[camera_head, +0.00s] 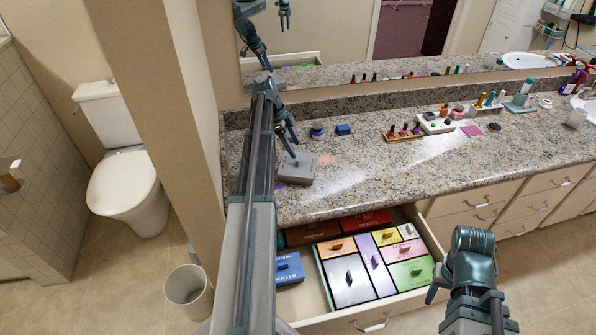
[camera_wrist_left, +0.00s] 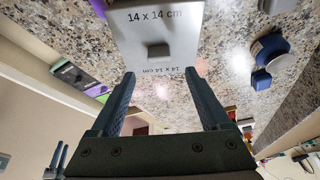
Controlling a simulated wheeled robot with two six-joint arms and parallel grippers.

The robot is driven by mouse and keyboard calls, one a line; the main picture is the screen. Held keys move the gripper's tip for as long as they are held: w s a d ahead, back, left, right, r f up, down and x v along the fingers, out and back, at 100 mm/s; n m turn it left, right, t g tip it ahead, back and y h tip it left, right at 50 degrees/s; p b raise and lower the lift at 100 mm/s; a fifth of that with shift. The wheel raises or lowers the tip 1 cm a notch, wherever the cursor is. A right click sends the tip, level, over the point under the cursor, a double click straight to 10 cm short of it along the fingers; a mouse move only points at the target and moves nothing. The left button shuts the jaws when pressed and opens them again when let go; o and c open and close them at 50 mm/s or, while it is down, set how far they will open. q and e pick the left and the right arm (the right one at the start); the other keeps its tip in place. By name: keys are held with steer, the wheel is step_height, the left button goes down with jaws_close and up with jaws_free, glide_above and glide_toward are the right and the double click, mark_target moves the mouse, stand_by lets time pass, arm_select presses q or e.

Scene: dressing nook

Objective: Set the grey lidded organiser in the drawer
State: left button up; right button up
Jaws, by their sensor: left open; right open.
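The grey lidded organiser (camera_head: 297,169), with a small knob, sits on the granite counter at its left part. In the left wrist view the grey organiser (camera_wrist_left: 160,25) shows a "14 x 14 cm" label, just beyond the fingertips. My left gripper (camera_head: 291,146) is open and empty above and beside the organiser's knob; its fingers (camera_wrist_left: 165,85) are spread apart. The open drawer (camera_head: 428,246) below the counter holds several coloured lidded boxes. My right gripper (camera_head: 436,284) is open beside the drawer's right front; its fingers are partly hidden.
A blue box (camera_head: 289,268), a brown box (camera_head: 312,233) and a red box (camera_head: 365,222) lie in the drawer, with bare floor at front left. Blue items (camera_head: 343,129) and a bottle rack (camera_head: 403,133) stand on the counter. My left arm hides the drawer's left side.

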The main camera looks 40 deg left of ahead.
mark_target(298, 158)
arm_select(q)
steer(key=b+x, duration=0.4)
steer(key=shift+s+a+f, duration=0.2)
steer(key=shift+a+f, duration=0.1)
steer(key=shift+f, duration=0.2)
steer(key=shift+w+d+f+b, duration=0.2)
steer(key=shift+f+b, duration=0.1)
steer(key=shift+b, duration=0.2)
steer(key=shift+r, duration=0.1)
steer(key=shift+s, duration=0.1)
jaws_close()
stand_by(0.4)
